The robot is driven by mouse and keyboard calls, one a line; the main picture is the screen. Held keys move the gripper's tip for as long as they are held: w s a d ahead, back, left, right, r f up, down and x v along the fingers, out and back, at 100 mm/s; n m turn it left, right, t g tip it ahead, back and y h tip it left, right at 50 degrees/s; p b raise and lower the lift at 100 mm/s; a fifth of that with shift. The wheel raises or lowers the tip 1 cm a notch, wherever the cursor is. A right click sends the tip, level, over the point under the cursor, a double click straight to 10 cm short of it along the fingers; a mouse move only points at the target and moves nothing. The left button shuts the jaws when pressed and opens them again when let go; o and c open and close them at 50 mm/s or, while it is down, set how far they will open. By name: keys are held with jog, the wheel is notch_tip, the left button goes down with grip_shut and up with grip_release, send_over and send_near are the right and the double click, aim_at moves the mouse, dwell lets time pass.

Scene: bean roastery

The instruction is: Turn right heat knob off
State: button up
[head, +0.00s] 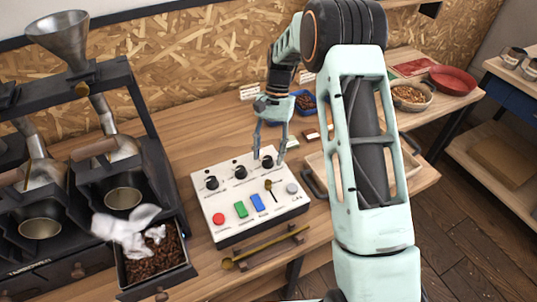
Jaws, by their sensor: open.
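The white control panel box (247,199) sits on the wooden table in the middle of the head view. Three black knobs stand along its back row: the left knob (212,183), the middle knob (240,172) and the right knob (267,162). My gripper (269,155) points down over the right knob with its fingers apart, one to each side of it. I cannot tell whether the fingers touch the knob. Nothing shows between the fingers except the knob. The knob's pointer mark is too small to read.
On the panel's front are a red button (218,218), green and blue switches, a lever and a grey button. The roaster (75,190) with a bean tray (155,262) and white cloth (128,230) stands left. A brass scoop (262,250) lies in front.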

jog(key=v, duration=1.1)
jog(key=shift+r, duration=0.1)
